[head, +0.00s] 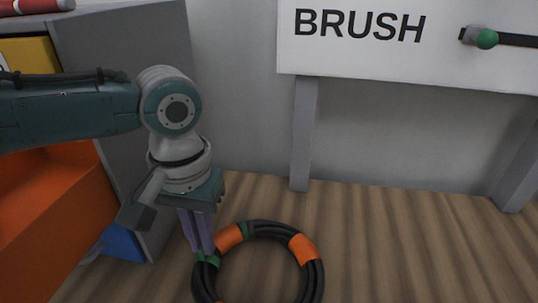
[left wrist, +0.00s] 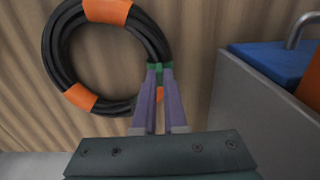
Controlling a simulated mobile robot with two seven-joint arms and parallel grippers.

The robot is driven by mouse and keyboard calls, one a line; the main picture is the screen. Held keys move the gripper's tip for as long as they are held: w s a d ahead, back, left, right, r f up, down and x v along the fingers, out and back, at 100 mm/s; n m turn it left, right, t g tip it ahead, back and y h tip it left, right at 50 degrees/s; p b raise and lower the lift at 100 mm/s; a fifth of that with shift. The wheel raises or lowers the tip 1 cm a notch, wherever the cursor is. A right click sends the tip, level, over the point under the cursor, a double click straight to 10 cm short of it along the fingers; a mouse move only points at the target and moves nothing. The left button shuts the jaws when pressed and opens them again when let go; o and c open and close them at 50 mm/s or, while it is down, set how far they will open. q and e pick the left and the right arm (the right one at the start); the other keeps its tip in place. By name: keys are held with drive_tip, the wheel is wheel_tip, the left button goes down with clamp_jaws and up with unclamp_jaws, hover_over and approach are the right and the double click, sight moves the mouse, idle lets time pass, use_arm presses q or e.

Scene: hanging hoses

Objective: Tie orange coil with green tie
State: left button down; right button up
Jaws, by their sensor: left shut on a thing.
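The orange coil (head: 315,277) is a ring of black hose with orange bands (head: 303,249), lying on the wooden floor. It also shows in the left wrist view (left wrist: 56,48). My left gripper (head: 206,254) points down at the coil's left side in the head view. It is shut on a green tie (left wrist: 155,66) at the hose; the fingers hide part of it. Whether the tie goes fully round the hose I cannot tell. Another green patch (head: 245,231) shows on the coil beside the upper left orange band. My right gripper is not in view.
A grey cabinet (head: 125,45) with an orange bin (head: 50,215) and a blue item (head: 122,242) stands close on the left. A white BRUSH board (head: 400,65) stands on grey posts (head: 304,140) behind. The floor (head: 410,250) right of the coil is clear.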

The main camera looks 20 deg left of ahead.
use_arm(q)
drive_tip(key=c, duration=0.9)
unclamp_jaws()
